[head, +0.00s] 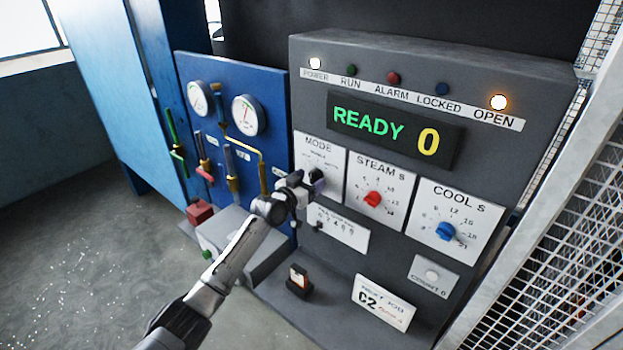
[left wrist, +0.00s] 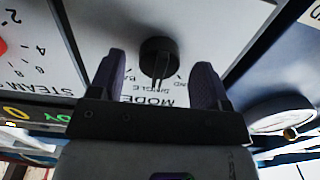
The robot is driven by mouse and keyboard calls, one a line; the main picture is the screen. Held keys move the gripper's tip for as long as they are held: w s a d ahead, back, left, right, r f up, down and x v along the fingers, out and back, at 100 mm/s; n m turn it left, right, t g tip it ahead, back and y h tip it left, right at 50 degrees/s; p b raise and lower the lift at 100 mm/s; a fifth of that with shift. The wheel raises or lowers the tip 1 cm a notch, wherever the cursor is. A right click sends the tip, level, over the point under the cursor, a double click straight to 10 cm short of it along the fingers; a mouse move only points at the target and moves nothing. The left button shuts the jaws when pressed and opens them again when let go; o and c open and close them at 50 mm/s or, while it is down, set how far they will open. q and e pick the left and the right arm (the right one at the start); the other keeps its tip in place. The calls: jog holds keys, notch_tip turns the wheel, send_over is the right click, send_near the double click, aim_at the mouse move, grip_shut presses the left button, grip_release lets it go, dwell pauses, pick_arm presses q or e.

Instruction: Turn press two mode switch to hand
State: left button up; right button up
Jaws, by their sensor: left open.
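The mode switch is a black knob (left wrist: 158,56) on the white MODE plate (head: 318,148), at the upper left of the grey press panel. In the upside-down left wrist view its ridge points roughly toward the SINGLE label; a partly covered label ending in "ND" lies to one side. My left gripper (head: 308,186) is at the plate in the head view and hides most of the knob. In the left wrist view the gripper's open fingers (left wrist: 158,80) stand on either side of the knob, with gaps visible. No press number is readable. My right gripper is not in view.
A red STEAM knob (head: 373,199) and a blue COOL knob (head: 445,231) sit to the right. The display (head: 395,131) reads READY 0. A blue panel with gauges (head: 244,115) and valve handles stands left. A mesh fence (head: 560,240) is at right.

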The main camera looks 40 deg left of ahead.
pick_arm(q)
jog(key=shift+w, duration=0.6)
jog(key=shift+c, duration=0.2)
jog(key=c, duration=0.9)
jog(key=shift+o, duration=0.2)
jog(key=n, duration=0.4)
jog(key=shift+n, duration=0.4)
jog(key=shift+d+n+p, duration=0.1)
jog(key=shift+n+p, duration=0.5)
jog(key=shift+n, duration=1.6)
